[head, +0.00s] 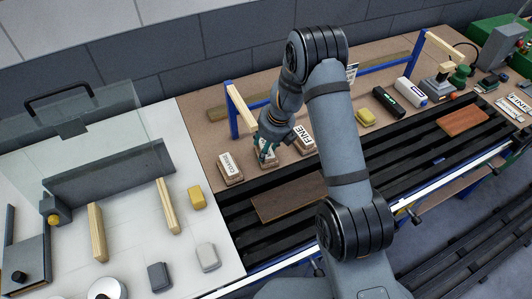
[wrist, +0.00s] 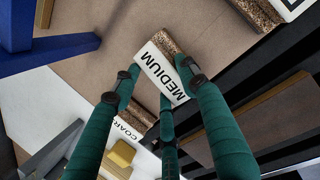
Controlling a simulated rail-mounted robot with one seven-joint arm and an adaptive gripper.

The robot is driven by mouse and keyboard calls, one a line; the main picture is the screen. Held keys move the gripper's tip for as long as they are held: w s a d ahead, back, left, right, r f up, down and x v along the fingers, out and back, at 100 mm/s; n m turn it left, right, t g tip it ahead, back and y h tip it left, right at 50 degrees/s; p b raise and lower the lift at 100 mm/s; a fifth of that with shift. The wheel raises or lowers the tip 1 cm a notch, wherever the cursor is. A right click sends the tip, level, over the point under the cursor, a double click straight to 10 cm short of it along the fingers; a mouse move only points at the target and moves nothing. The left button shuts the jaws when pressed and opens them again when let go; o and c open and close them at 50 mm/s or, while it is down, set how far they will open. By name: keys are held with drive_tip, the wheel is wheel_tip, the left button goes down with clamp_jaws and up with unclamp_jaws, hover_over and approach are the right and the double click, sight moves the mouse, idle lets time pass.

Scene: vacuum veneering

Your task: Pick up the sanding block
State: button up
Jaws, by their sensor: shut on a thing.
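The sanding block labelled MEDIUM (wrist: 163,72), with a white top and a brown speckled body, is between the fingers of my gripper (wrist: 160,78) in the wrist view. My gripper is shut on it, with green fingers on both sides and one below. In the head view my gripper (head: 265,147) is over the MEDIUM block (head: 267,161), partly hiding it. The block labelled COARSE (head: 230,167) lies to its left and the block labelled FINE (head: 304,140) to its right. I cannot tell whether the held block is clear of the bench.
A blue-legged frame (head: 233,112) stands behind the blocks. Black slats with a brown veneer panel (head: 288,204) run in front. A white table (head: 120,215) with wooden strips and a yellow block (head: 197,197) is at left. A yellow block (head: 366,116) and several tools lie at right.

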sight(261, 146)
drive_tip(key=shift+s, duration=0.1)
drive_tip(key=shift+r+p, duration=0.35)
drive_tip(key=shift+r, duration=0.25)
drive_tip(key=shift+c, duration=0.6)
wheel_tip(261, 146, up, 3)
drive_tip(key=shift+a+f+p, duration=0.1)
drive_tip(key=shift+p, duration=0.45)
drive_tip(key=s+d+r+b, duration=0.1)
drive_tip(key=d+r+b, duration=0.1)
drive_tip(key=d+r, duration=0.5)
drive_tip(key=d, duration=0.4)
drive_tip(key=shift+s+d, duration=0.3)
drive_tip(key=shift+d, duration=0.1)
drive_tip(key=o, duration=0.8)
drive_tip(key=c, duration=0.4)
